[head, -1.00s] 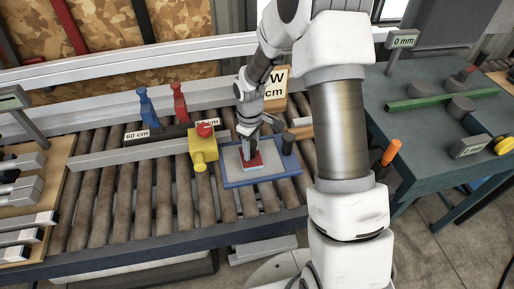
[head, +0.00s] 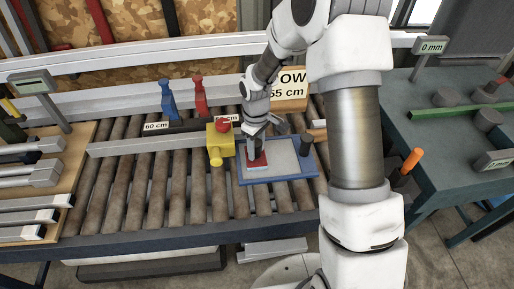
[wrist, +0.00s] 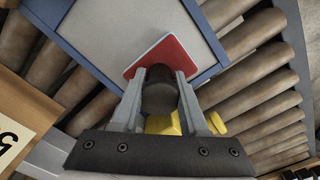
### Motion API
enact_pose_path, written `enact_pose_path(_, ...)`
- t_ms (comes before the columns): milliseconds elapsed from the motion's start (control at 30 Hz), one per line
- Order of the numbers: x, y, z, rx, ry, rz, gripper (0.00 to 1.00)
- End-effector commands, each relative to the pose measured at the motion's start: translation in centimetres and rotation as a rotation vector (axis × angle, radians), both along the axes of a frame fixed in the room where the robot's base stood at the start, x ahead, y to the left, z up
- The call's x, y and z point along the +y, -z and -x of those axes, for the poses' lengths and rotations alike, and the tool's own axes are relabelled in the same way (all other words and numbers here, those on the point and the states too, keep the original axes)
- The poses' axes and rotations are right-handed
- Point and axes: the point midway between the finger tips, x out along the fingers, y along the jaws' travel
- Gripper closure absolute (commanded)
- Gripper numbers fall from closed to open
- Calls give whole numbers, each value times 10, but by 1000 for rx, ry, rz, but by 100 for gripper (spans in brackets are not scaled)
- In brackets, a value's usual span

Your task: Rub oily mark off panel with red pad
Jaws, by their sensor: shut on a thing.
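The red pad (head: 258,164) lies on the pale grey face of the panel (head: 284,155), which has a blue frame and lies on the rollers. The pad is at the left part of that face and has a dark round handle (wrist: 160,92). My gripper (head: 254,150) is shut on the handle from above; both fingers flank it in the wrist view (wrist: 160,84). The pad's red top (wrist: 176,57) shows there, with a pale layer under it. I cannot make out an oily mark on the visible face; the pad and gripper hide part of it.
A yellow block (head: 220,145) with a red knob stands close to the panel's left side. A dark cylinder (head: 306,145) stands at its right end. Blue (head: 168,100) and red (head: 201,97) figures stand behind. Bare rollers (head: 130,195) lie to the left.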

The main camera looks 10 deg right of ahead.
Motion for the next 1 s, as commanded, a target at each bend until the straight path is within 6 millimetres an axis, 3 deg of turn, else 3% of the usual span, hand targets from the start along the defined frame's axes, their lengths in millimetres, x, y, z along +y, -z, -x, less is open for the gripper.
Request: enact_pose_path(1000, -61, 2, 2, 5, 4, 2, 100)
